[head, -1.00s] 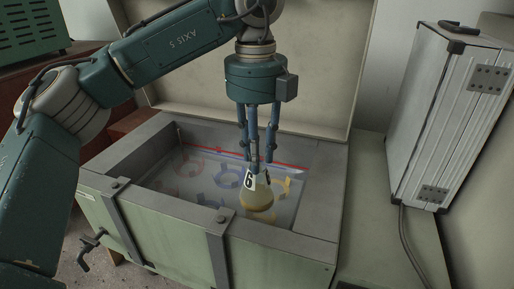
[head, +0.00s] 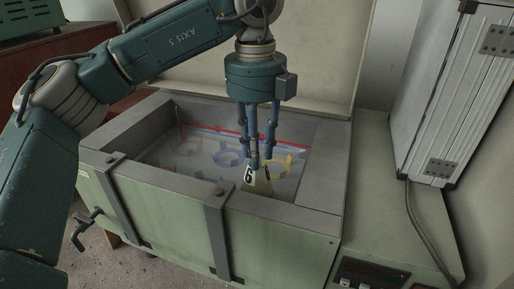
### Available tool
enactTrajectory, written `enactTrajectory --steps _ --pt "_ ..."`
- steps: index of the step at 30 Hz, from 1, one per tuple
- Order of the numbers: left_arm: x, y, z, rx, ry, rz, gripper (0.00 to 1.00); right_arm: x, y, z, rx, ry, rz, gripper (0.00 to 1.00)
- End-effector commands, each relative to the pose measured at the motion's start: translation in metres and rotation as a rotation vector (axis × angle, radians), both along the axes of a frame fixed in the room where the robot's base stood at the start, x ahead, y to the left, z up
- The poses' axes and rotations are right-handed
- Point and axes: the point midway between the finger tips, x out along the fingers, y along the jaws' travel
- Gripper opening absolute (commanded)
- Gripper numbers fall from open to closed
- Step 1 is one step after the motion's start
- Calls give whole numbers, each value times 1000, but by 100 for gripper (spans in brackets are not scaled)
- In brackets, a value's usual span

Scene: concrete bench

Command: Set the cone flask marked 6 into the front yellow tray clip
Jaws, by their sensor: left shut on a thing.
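The cone flask marked 6 (head: 262,186) is pale yellow with a dark 6 on a white label. My left gripper (head: 257,160) points down into the box and is shut on the flask's neck. The flask is upright, low inside the box, and its bottom is hidden behind the front wall. A yellow clip (head: 279,163) shows just behind and right of the flask. No front yellow clip can be made out; the flask and the front wall cover that area. I cannot tell whether the flask touches a clip. My right gripper is not in view.
The green box (head: 277,216) has thick grey rims, straps and a raised lid behind. Blue clips (head: 228,151) and red clips (head: 188,143) lie left of the flask. A red-and-blue line crosses the box's inside. A silver case (head: 448,95) stands on the right.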

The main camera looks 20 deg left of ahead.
Motion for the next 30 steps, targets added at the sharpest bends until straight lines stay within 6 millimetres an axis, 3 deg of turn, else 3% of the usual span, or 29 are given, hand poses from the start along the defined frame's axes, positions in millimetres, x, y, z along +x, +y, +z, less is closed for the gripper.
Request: enactTrajectory --steps 30 --pt "0 -1 -16 -1 -1 0 0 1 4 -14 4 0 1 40"
